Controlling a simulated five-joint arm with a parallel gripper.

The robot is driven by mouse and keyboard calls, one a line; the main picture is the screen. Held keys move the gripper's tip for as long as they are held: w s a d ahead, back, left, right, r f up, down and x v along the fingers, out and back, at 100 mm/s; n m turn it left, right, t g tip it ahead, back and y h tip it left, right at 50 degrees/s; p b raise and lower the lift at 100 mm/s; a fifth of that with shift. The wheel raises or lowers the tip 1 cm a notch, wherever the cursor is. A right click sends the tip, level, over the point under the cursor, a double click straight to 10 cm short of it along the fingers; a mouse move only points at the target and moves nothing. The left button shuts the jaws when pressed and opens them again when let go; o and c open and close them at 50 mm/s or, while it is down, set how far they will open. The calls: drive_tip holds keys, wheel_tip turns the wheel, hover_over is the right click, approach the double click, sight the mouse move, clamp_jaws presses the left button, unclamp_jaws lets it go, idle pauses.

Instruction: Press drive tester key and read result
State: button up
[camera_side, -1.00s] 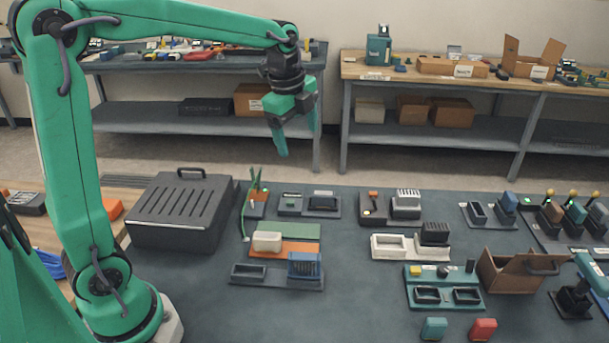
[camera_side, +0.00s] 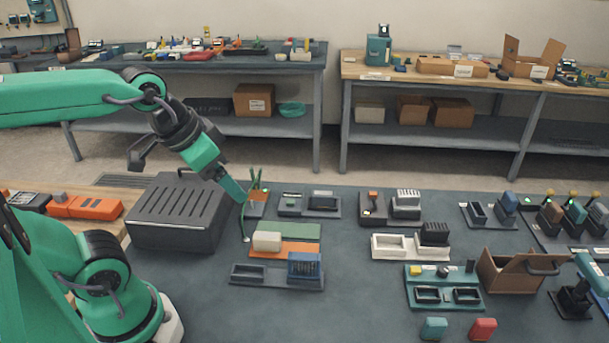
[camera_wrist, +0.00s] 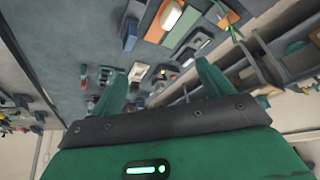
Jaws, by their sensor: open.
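A teal board (camera_side: 443,295) on the mat has a yellow key (camera_side: 415,271), two black-rimmed slots and a small dark post; I cannot tell for sure that it is the drive tester. A teal block (camera_side: 434,328) and a red block (camera_side: 483,329) lie in front of it. My gripper (camera_side: 236,190) points down and right in the side view, well left of the board, close to an upright green cable (camera_side: 245,215). I cannot tell whether they touch. In the wrist view its two green fingers (camera_wrist: 160,88) stand apart with nothing held between them.
A dark vented box (camera_side: 180,215) stands left of the gripper. Several small stations fill the back of the mat (camera_side: 360,310). An open cardboard box (camera_side: 515,272) stands right of the teal board. The mat's front middle is clear.

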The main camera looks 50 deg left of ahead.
drive_tip(key=shift+s+f+n, duration=0.3)
drive_tip(key=shift+s+n, duration=0.1)
drive_tip(key=shift+s, duration=0.05)
drive_tip(key=shift+c, duration=0.2)
